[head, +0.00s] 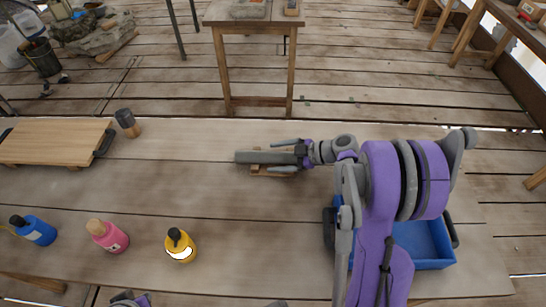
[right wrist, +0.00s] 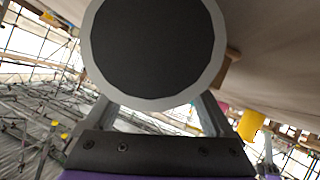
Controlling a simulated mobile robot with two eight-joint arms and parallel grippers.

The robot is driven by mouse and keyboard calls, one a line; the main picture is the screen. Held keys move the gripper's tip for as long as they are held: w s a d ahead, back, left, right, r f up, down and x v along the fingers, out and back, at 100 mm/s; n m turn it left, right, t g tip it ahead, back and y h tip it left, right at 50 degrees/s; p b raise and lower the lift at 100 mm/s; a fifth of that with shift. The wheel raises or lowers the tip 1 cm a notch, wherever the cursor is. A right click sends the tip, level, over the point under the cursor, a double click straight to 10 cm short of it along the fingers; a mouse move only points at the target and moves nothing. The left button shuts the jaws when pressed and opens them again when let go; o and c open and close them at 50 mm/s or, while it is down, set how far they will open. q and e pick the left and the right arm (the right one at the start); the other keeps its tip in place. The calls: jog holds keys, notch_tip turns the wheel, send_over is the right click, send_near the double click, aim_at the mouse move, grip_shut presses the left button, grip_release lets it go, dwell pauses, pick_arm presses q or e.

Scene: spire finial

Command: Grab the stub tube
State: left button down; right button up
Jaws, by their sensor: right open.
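The stub tube (head: 252,157) is a grey cylinder lying on its side on a small wooden rest (head: 270,173) on the table. My right gripper (head: 285,156) is open, with one finger on each side of the tube's right end. In the right wrist view the tube's round dark end face with a pale rim (right wrist: 152,102) fills the space between the fingers, close to the palm. I cannot tell whether the fingers touch it. My left gripper does not show; only a small grey and purple part of mine shows at the head view's bottom edge.
Yellow (head: 181,248), pink (head: 112,238) and blue (head: 38,231) bottles stand at the front left. A wooden board (head: 55,142) and a dark-headed tool (head: 127,122) are at the back left. A blue crate (head: 425,245) is at right, partly behind my arm. The table's middle is clear.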

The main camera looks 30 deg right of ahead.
grip_shut()
dwell(0.3)
